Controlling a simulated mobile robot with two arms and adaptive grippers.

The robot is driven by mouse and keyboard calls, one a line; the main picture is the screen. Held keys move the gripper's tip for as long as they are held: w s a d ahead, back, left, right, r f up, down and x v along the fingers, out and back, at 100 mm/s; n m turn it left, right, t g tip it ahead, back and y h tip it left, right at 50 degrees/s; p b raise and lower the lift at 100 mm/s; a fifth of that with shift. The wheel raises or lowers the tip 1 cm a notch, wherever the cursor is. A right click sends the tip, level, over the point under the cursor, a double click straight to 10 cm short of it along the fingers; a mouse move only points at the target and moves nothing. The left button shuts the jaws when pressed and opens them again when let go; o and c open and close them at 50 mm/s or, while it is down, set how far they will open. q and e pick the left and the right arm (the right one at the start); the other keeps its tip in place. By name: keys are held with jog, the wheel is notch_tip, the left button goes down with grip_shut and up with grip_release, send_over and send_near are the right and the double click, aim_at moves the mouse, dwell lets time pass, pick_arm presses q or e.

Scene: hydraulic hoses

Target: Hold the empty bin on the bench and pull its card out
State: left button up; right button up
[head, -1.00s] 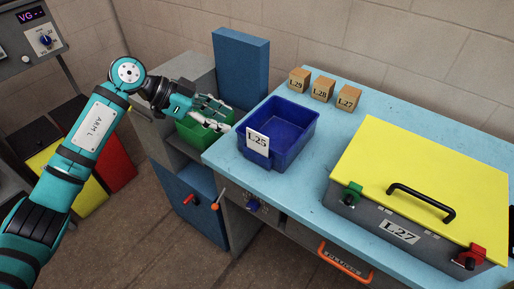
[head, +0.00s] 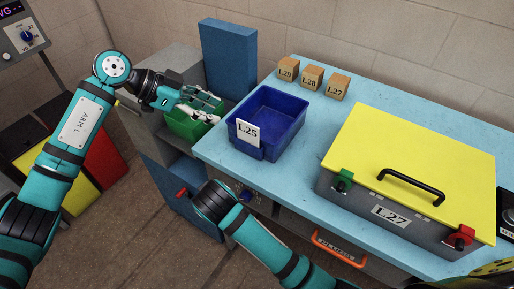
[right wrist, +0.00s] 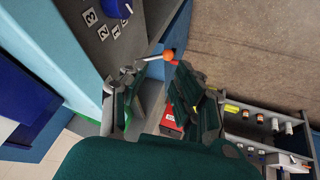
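The empty blue bin (head: 285,113) stands upright on the light blue bench (head: 345,115). Its white card (head: 248,133), marked L25, sits on the bin's near face. My left gripper (head: 207,104) is open and empty, to the left of the bin, over a green bin. It is apart from the blue bin. My right arm reaches in front of the bench in the head view, and its fingers are hidden there. In the right wrist view my right gripper (right wrist: 160,88) is open with nothing between its fingers. The blue bin (right wrist: 28,95) shows at that view's left edge.
The green bin (head: 183,127) sits left of the bench. A yellow-lidded case (head: 425,155) with a black handle fills the bench's right. Several small wooden blocks (head: 312,77) stand at the back. A lever with an orange knob (right wrist: 168,55) sticks out from the bench front.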

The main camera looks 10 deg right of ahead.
jog(key=w+d+r+m+t+h, duration=0.1)
jog(key=w+d+r+m+t, duration=0.25)
jog(key=d+r+m, duration=0.55)
jog(key=w+d+r+m+t, duration=0.3)
jog(key=w+d+r, duration=0.15)
jog(key=r, duration=0.75)
jog(key=m+g+h, duration=0.3)
jog(key=h, duration=0.6)
send_near(290, 127)
jog(key=x, duration=1)
jog(key=shift+w+f, duration=0.1)
jog(key=shift+f, duration=0.05)
grip_shut()
